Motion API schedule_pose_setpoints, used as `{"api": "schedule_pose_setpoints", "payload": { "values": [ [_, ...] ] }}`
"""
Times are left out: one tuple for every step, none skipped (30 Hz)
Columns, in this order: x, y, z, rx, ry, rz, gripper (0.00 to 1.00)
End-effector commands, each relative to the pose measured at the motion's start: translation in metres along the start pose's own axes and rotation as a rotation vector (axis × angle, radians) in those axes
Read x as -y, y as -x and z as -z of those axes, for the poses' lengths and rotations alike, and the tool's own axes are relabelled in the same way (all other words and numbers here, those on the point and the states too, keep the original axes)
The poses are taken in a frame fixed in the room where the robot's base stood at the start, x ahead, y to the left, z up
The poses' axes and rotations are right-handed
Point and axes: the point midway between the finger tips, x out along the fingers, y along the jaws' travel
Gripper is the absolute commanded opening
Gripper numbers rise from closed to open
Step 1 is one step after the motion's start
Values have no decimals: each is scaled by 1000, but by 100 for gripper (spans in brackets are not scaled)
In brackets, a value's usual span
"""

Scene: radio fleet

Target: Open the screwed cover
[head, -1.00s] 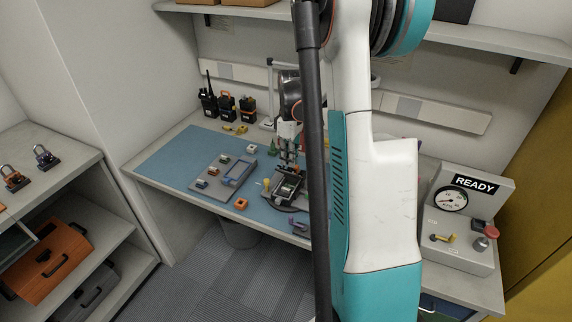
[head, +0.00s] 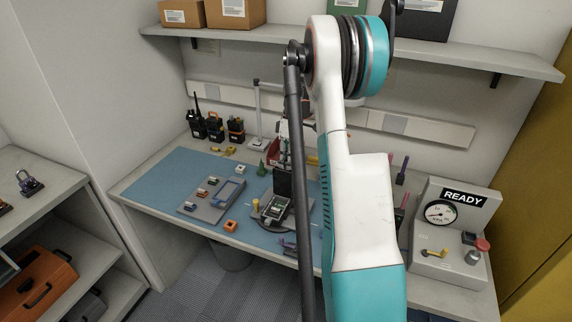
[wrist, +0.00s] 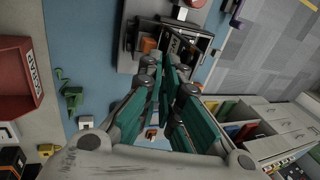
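The device in its dark cradle (head: 269,209) stands on the blue mat in the head view. Its dark cover (head: 283,182) stands upright at the back edge, and the inside with a pale green panel shows. In the wrist view the dark cradle with the device (wrist: 179,43) is at the top, beyond my fingertips. My gripper (wrist: 167,72) has its teal fingers close together; whether a narrow gap is left between them is unclear. I see nothing held in it. In the head view my gripper is mostly hidden behind my arm, above and behind the device.
A grey tray with small parts (head: 212,200) and an orange block (head: 230,225) lie left of the device. A red bin (wrist: 18,78) and a green piece (wrist: 72,95) show in the wrist view. Radios (head: 215,127) stand at the back left. A gauge box (head: 452,240) stands right.

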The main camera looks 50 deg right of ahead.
Motion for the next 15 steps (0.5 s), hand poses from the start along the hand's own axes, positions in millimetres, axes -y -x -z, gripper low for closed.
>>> {"api": "schedule_pose_setpoints", "payload": {
  "values": [
    [-5,-19,-6,12,-2,-1,0],
    [-5,-19,-6,12,-1,0,0],
    [-5,-19,-6,13,-1,1,0],
    [-5,-19,-6,13,-1,2,0],
    [-4,-19,-6,13,-1,2,0],
    [-4,-19,-6,13,-1,2,0],
    [-4,-19,-6,13,-1,2,0],
    [-4,-19,-6,13,-1,2,0],
    [-4,-19,-6,13,-1,2,0],
    [-4,-19,-6,13,-1,2,0],
    [-4,-19,-6,13,-1,2,0],
    [-4,-19,-6,13,-1,2,6],
    [-4,-19,-6,13,-1,2,13],
    [-4,-19,-6,13,-1,2,20],
    [-4,-19,-6,13,-1,2,26]
  ]
}}
